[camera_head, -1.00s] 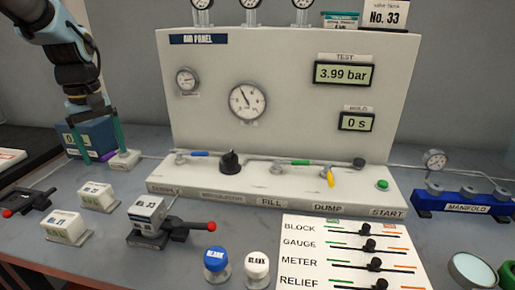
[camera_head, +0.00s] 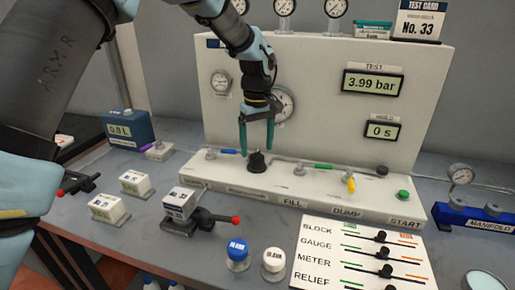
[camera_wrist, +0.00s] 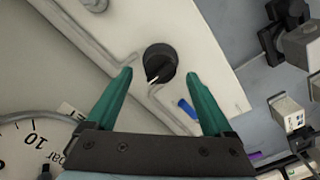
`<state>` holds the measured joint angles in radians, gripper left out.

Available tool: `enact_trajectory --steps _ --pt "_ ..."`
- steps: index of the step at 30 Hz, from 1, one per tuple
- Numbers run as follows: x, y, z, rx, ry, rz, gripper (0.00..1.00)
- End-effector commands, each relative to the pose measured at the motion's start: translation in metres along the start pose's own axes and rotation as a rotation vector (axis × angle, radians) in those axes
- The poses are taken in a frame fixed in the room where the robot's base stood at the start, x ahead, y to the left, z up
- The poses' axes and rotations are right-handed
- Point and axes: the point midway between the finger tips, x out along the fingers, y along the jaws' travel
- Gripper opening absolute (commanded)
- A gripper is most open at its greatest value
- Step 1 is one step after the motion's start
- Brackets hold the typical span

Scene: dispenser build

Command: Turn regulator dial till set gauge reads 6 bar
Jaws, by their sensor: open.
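The black regulator dial (camera_head: 257,163) stands on the ledge of the white air panel. In the wrist view the dial (camera_wrist: 160,62) has a pale pointer line and lies ahead of and between my fingertips. My gripper (camera_head: 257,148) has teal fingers and is open just above the dial; it also shows in the wrist view (camera_wrist: 160,75). I cannot tell whether a finger touches the dial. The large round gauge (camera_head: 286,102) is partly hidden behind my wrist, and its needle cannot be read. Part of its face shows in the wrist view (camera_wrist: 28,140).
The test display (camera_head: 373,83) reads 3.99 bar and the hold display (camera_head: 382,130) reads 0 s. A blue-handled valve (camera_head: 226,151) is left of the dial, a green-handled one (camera_head: 321,167) right. Blue (camera_head: 237,255) and white (camera_head: 273,262) caps stand in front.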

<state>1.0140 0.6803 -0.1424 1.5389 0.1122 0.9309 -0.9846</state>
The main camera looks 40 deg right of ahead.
Motion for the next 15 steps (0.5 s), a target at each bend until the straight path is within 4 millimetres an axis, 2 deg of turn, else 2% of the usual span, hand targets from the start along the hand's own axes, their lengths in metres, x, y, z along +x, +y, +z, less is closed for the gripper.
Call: enact_trajectory --steps 6,15 --pt "0.022 0.0 0.0 0.0 -0.001 -0.001 0.86" --pt "0.027 0.0 0.0 0.0 0.0 0.0 0.86"
